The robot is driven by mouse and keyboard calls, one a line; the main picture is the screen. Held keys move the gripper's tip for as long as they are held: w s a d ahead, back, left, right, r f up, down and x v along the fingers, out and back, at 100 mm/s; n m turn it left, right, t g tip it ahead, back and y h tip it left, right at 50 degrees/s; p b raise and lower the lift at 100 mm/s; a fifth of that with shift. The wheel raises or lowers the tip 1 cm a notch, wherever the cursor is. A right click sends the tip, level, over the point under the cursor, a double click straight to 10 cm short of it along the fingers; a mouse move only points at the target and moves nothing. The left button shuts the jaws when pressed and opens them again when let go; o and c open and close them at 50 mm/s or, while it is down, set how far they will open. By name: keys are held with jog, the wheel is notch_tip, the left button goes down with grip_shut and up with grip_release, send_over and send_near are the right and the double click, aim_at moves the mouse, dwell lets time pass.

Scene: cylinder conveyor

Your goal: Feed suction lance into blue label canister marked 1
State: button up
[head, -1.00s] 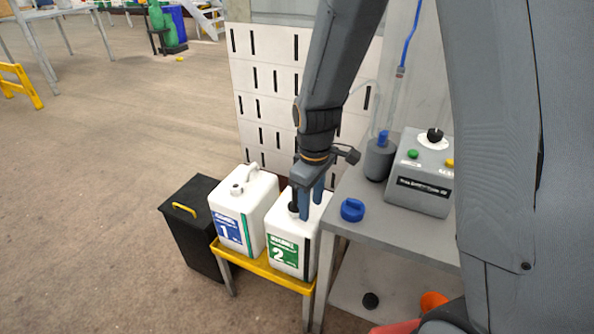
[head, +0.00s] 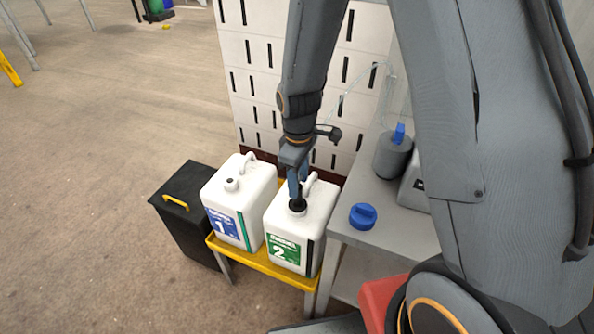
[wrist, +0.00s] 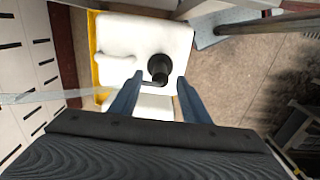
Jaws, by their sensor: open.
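The blue label canister marked 1 (head: 252,188) is white and upright, with a small spout (head: 231,184) on top. The green label canister marked 2 (head: 318,213) stands just right of it. A black round head (head: 297,205), seemingly the suction lance's top, sits upright at canister 2's opening; anything below it is hidden. It also shows in the wrist view (wrist: 158,68). My gripper (head: 298,188) is open over canister 2, its fingers pointing down. In the wrist view, the fingertips (wrist: 160,80) are on either side of the black head, with gaps showing. Part of canister 1 (wrist: 148,103) shows between the fingers.
Both canisters stand on a yellow-topped stand (head: 262,265). A black box (head: 190,232) is at left. The grey table (head: 395,232) at right holds a blue cap (head: 362,216) and a grey cylinder (head: 391,158). A clear hose (wrist: 60,95) crosses the wrist view. A slotted panel (head: 245,90) stands behind.

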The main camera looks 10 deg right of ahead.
jog(key=shift+f+p, duration=0.35)
jog(key=shift+f, duration=1.85)
jog(key=shift+c, duration=0.3)
jog(key=shift+r, duration=0.1)
grip_shut()
